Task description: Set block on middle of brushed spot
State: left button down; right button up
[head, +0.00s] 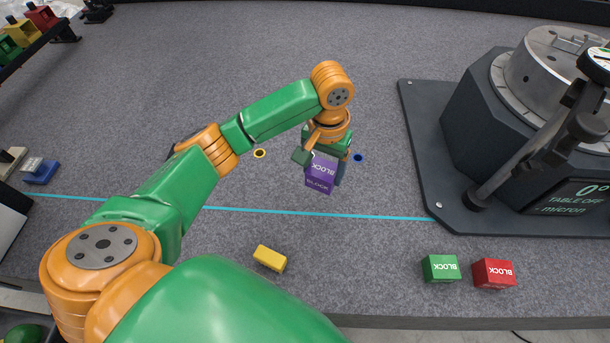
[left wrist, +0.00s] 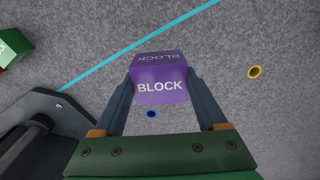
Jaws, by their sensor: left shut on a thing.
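A purple block (head: 320,174) with white BLOCK lettering is held between the fingers of my left gripper (head: 322,160). The block (left wrist: 160,84) also shows in the left wrist view, between the two fingertips, with two lettered faces visible. My left gripper is over the grey granite bed (head: 200,100), near a small blue ring (head: 358,157); I cannot tell how high the block hangs. I cannot make out a brushed spot for certain. My right gripper is not in view.
A yellow block (head: 269,258), a green block (head: 441,268) and a red block (head: 494,273) lie near the front edge. A cyan line (head: 260,211) crosses the bed. A yellow ring (head: 259,153) lies left of the gripper. A dark rotary-table machine (head: 470,140) stands right.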

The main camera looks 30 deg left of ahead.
pick_arm(q)
jog(key=w+a+f, duration=0.1)
jog(key=f, duration=0.1)
jog(key=a+f, duration=0.2)
jog(key=w+a+f+b, duration=0.1)
jog(key=a+f, duration=0.1)
jog(key=shift+w, duration=0.3)
jog(key=shift+w+a+f, duration=0.1)
jog(key=shift+a+f, duration=0.1)
jog(key=shift+f, duration=1.45)
grip_release()
jog(key=shift+f, duration=0.1)
notch_tip(320, 180, up, 12)
jog(key=p, duration=0.1)
